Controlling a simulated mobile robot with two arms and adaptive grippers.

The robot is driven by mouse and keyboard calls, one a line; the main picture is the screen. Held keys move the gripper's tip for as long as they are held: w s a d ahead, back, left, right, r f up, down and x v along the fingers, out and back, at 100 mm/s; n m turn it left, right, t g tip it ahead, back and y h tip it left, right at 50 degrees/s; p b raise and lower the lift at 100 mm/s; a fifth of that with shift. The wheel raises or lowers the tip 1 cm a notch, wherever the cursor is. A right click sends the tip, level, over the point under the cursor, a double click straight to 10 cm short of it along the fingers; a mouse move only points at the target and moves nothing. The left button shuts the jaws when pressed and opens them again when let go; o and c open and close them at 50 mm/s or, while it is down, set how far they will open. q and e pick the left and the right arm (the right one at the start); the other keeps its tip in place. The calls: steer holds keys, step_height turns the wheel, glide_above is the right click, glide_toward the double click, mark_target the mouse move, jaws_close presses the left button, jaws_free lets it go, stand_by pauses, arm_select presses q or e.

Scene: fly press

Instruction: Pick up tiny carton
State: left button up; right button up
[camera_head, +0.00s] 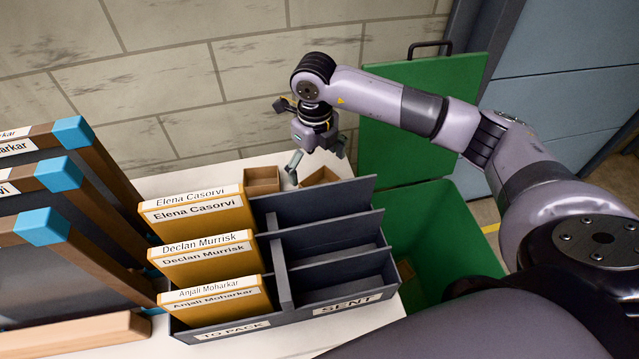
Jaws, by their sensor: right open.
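Two small brown cartons stand at the back of the white table, behind the grey divided rack. The left carton (261,180) looks open at the top. The right carton (320,176) is partly hidden by the rack, and I cannot tell which one is the tiny carton. My right gripper (316,164) points down above the right carton, its fingers spread and nothing visible between them. I cannot tell whether a fingertip touches either carton. My left gripper is out of view.
Wooden frames with blue corners (59,173) stand at left. A green bin (448,240) with raised lid stands right. A block wall is behind.

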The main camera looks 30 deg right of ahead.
mark_target(320, 182)
step_height(320, 182, down, 3)
steer(key=shift+s+d+r+p, duration=0.1)
steer(key=shift+s+p, duration=0.05)
steer(key=shift+p, duration=0.35)
steer(key=f, duration=0.1)
steer(key=f+p, duration=0.1)
steer(key=f, duration=0.1)
steer(key=shift+s+d+f+p, duration=0.1)
steer(key=shift+d+f+p, duration=0.2)
steer(key=shift+f+p, duration=0.1)
steer(key=shift+f, duration=0.45)
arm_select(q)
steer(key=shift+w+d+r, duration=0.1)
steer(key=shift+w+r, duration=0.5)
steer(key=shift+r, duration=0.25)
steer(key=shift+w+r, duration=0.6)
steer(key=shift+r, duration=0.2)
arm_select(e)
steer(key=c, duration=1)
